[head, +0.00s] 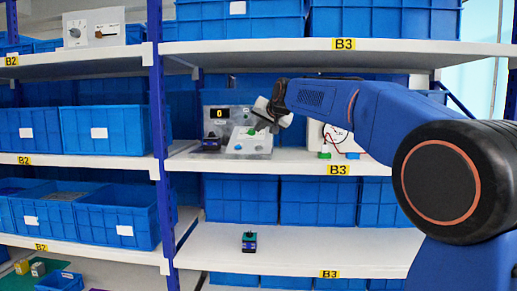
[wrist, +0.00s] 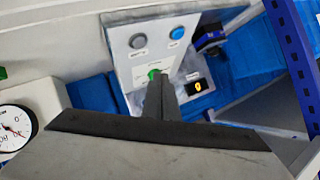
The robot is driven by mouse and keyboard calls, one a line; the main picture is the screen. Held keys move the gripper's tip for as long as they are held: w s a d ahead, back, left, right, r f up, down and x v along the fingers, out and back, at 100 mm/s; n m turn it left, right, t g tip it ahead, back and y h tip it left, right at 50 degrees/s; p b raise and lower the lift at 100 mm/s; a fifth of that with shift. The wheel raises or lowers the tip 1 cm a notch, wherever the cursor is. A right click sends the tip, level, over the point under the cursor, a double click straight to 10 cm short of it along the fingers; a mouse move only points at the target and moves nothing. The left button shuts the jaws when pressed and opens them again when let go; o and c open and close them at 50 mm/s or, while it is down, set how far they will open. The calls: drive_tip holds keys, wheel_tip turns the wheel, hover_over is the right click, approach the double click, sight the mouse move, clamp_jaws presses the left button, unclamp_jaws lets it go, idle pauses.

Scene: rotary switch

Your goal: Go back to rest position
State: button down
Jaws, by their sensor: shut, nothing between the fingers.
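My gripper (head: 262,121) is in front of the grey switch panel (head: 258,150) on the middle B3 shelf. In the wrist view its fingers (wrist: 161,82) are together and empty, pointing at the panel (wrist: 130,70). A green knob (wrist: 154,73) shows just beyond the fingertips and is partly hidden by them; whether they touch it I cannot tell. The panel also has a grey button (wrist: 138,41) and a blue button (wrist: 177,33). A display (head: 219,113) beside it reads 0.
A black knob on a blue base (head: 210,143) is left of the panel. A white box with a dial gauge (wrist: 14,128) stands on the other side. A blue shelf post (head: 157,120) stands to the left.

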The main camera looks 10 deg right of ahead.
drive_tip(key=s+d+f+n+g, duration=0.1)
drive_tip(key=s+d+f+g, duration=0.1)
drive_tip(key=s+f, duration=1.1)
drive_tip(key=s+d+f+n+g+h, duration=0.1)
drive_tip(key=s+d+f+g, duration=0.1)
drive_tip(key=s+f, duration=1.2)
drive_tip(key=s+d+f+n+g+h, duration=0.1)
drive_tip(key=s+f+g, duration=0.3)
drive_tip(key=s+f, duration=0.9)
drive_tip(key=s+d+n, duration=0.1)
drive_tip(key=s, duration=1.3)
drive_tip(key=shift+s+d+f, duration=0.2)
drive_tip(key=shift+s+d, duration=0.2)
